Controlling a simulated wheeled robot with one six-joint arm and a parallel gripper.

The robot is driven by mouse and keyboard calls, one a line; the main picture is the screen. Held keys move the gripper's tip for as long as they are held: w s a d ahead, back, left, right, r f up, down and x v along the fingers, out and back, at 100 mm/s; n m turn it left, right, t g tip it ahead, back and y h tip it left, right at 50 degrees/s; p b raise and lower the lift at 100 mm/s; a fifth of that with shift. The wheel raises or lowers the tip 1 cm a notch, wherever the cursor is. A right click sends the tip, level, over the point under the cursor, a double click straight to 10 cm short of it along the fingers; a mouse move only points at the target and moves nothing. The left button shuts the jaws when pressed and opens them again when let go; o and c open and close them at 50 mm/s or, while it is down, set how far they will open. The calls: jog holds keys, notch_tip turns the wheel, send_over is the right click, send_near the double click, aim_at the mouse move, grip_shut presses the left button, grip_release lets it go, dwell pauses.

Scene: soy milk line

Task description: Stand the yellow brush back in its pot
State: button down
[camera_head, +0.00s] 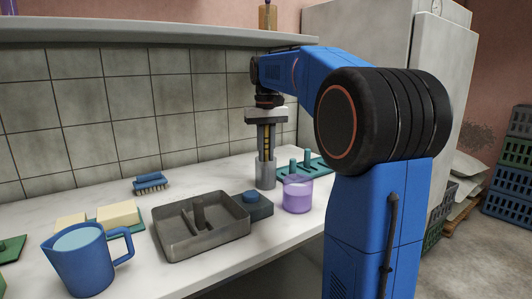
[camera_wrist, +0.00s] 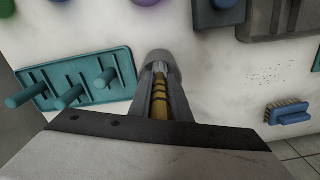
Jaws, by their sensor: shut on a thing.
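My gripper (camera_head: 266,155) points down over the back of the counter, shut on the yellow brush (camera_head: 267,142). Only a narrow yellow strip of the brush, with dark bands, shows between the fingers; it also shows in the wrist view (camera_wrist: 160,103). The grey pot (camera_head: 265,175) stands upright directly below the fingers. In the wrist view the pot (camera_wrist: 160,60) lies just beyond the fingertips, in line with the brush. The brush looks upright, and its lower end meets the pot's rim. The fingers hide how deep it sits inside.
A teal peg rack (camera_head: 318,168) and a purple cup (camera_head: 297,197) stand close right of the pot. A blue block (camera_head: 258,207) and grey tray (camera_head: 178,243) are in front. A blue brush (camera_head: 150,182) lies left. The tiled wall (camera_head: 130,105) is behind.

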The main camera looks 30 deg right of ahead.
jog(key=shift+f, duration=0.1)
jog(key=c, duration=1.9)
grip_release()
notch_tip(320, 180, up, 12)
jog(key=shift+r, duration=0.15)
